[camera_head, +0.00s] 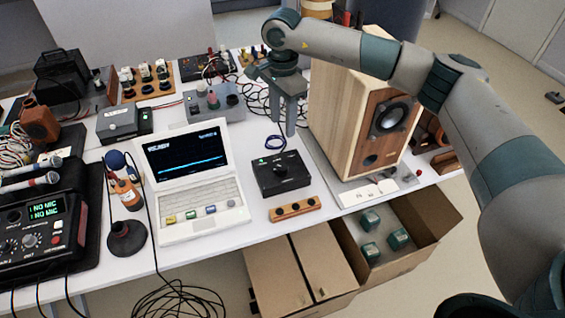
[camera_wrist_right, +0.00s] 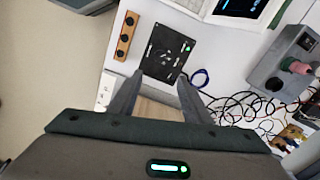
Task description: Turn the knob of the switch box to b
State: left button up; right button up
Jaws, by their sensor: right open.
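The switch box (camera_head: 281,175) is a small black box with a green light, standing on the white table right of the laptop. Its round black knob (camera_head: 279,169) is on top; I cannot read the labels or which one the knob points to. In the right wrist view the switch box (camera_wrist_right: 164,52) lies just beyond the fingertips. My right gripper (camera_head: 284,127) is open and empty, fingers pointing down, above and behind the box in the head view. It also shows in the wrist view (camera_wrist_right: 160,76). My left gripper is not in view.
The open laptop (camera_head: 199,208) stands left of the box and a wooden speaker (camera_head: 345,115) to its right. A wooden strip with black knobs (camera_head: 294,208) lies in front. A blue cable (camera_head: 272,142) lies behind. Open cardboard boxes (camera_head: 435,225) stand below the table edge.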

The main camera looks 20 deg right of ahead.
aim_at(282, 167)
notch_tip(282, 167, down, 16)
jog(key=p, duration=0.5)
jog(key=shift+p, duration=0.3)
jog(key=shift+f, duration=0.7)
jog(key=c, duration=1)
